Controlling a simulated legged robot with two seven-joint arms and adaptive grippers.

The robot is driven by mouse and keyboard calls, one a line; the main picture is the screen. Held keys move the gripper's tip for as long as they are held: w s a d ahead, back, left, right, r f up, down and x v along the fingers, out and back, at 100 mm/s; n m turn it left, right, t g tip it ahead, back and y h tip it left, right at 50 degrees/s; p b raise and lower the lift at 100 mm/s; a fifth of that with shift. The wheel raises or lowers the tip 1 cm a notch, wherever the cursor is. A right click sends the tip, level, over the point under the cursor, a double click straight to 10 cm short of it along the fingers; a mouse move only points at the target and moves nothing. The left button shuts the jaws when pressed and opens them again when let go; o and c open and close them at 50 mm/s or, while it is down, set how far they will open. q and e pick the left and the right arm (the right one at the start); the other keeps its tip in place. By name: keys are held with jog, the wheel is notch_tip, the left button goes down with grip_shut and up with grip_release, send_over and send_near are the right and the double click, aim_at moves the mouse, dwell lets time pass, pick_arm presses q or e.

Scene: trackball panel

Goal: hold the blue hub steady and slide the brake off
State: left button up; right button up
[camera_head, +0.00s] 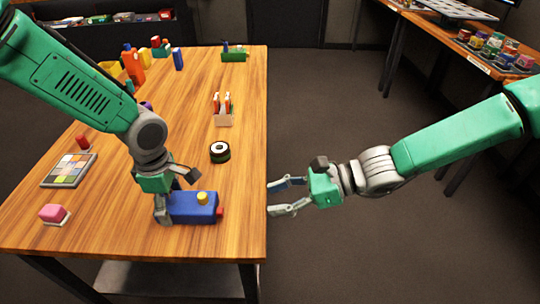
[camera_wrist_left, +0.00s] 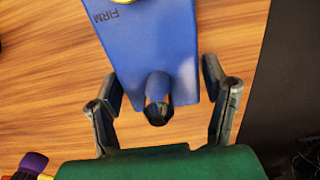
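The blue hub (camera_head: 190,207) is a box lying near the front right of the table. It has a yellow knob (camera_head: 202,198) on top and a red piece (camera_head: 220,211) at its right end; I cannot tell which part is the brake. In the left wrist view the hub (camera_wrist_left: 160,45) carries the word FIRM, with a rounded blue and dark part (camera_wrist_left: 158,100) near its close end. My left gripper (camera_head: 172,192) is at the hub's left end, its fingers spread on either side; contact is unclear. My right gripper (camera_head: 275,196) is open and empty, just off the table's right edge.
A pink block (camera_head: 53,213) and a coloured tile panel (camera_head: 70,170) lie at the left. A black and white round piece (camera_head: 220,152) and a small rack (camera_head: 223,110) stand behind the hub. The wooden table (camera_head: 120,225) is clear in front.

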pick_arm(q)
jog(key=shift+o, duration=0.3)
jog(key=shift+r, duration=0.15)
notch_tip(320, 180, up, 12)
jog(key=shift+f, duration=0.15)
jog(key=o, duration=0.3)
jog(key=shift+o, duration=0.2)
notch_tip(320, 180, up, 6)
jog(key=p, duration=0.6)
dwell(0.4)
